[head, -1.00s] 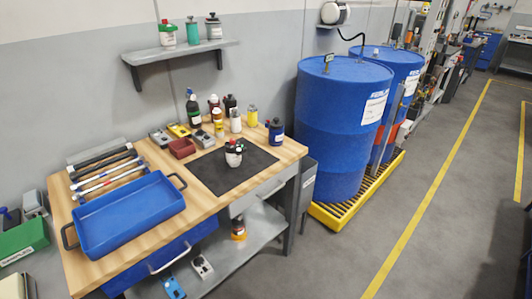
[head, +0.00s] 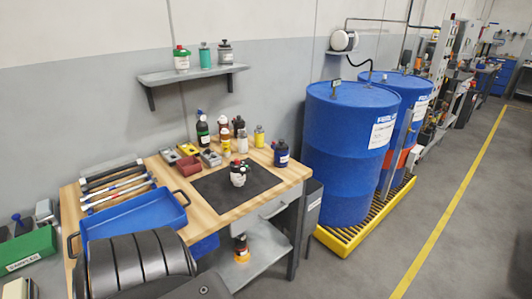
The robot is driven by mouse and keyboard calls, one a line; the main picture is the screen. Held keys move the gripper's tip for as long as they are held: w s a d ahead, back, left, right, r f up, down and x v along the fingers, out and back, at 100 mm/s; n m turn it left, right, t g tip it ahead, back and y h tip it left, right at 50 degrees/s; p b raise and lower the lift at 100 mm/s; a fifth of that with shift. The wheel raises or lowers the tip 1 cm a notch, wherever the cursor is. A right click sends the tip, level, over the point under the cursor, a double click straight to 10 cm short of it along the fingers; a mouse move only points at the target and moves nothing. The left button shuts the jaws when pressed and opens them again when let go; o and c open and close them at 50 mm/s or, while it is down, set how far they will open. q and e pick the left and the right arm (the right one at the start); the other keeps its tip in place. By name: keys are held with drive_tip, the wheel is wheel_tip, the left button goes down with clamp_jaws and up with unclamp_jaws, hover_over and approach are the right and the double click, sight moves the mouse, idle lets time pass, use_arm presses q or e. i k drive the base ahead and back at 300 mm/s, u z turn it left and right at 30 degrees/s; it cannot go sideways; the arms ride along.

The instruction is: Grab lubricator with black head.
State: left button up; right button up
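A small white container with a black head (head: 238,174) stands upright on the black mat (head: 215,201) on the workbench. On the wall shelf, a grey container with a dark head (head: 225,53) stands right of a teal one (head: 204,55) and a white one with a red and green top (head: 181,59). A dark container with an orange band (head: 241,249) stands on the bench's lower shelf. Which one is the lubricator meant, I cannot tell for sure. A black ribbed part of my arm covers the lower left. Neither gripper shows.
A blue tray (head: 140,212) lies on the wooden bench, partly hidden by my arm. Several bottles stand at its back, with a blue bottle (head: 281,154) at the right. Blue drums (head: 345,150) stand on a yellow pallet (head: 340,240). The floor at right is clear.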

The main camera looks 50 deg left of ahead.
sight(238, 177)
drive_tip(key=i, duration=3.15)
drive_tip(key=u, duration=2.9)
